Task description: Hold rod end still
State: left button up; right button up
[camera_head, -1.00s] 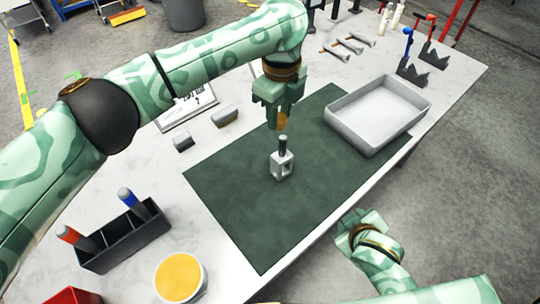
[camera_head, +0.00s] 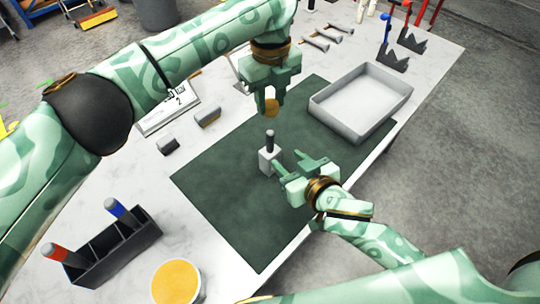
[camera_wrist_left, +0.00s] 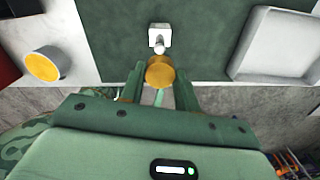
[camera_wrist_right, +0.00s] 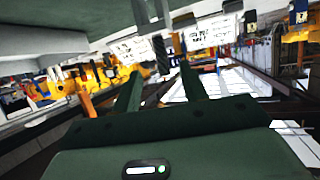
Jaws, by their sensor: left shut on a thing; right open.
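The rod end, a pale grey block (camera_head: 267,160) with a dark upright rod (camera_head: 270,142), stands on the green mat. My left gripper (camera_head: 271,95) is above it, pointing down, shut on a round brass-coloured piece (camera_head: 271,108). In the left wrist view the piece (camera_wrist_left: 160,73) sits between the fingertips, with the rod end (camera_wrist_left: 158,38) beyond it. My right gripper (camera_head: 287,154) is open, just right of the rod end, its fingers pointing towards it. In the right wrist view the dark rod (camera_wrist_right: 160,55) appears ahead between the fingers. I cannot tell whether they touch it.
The green mat (camera_head: 230,210) is clear in front. A grey tray (camera_head: 318,108) stands at its right. A dark holder (camera_head: 115,245) with red- and blue-topped tools and a tub with yellow contents (camera_head: 176,283) are at the left front. Small grey blocks (camera_head: 207,117) lie behind the mat.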

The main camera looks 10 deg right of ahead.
aim_at(272, 146)
jog(key=x, duration=1.2)
jog(key=shift+f, duration=0.1)
grip_shut()
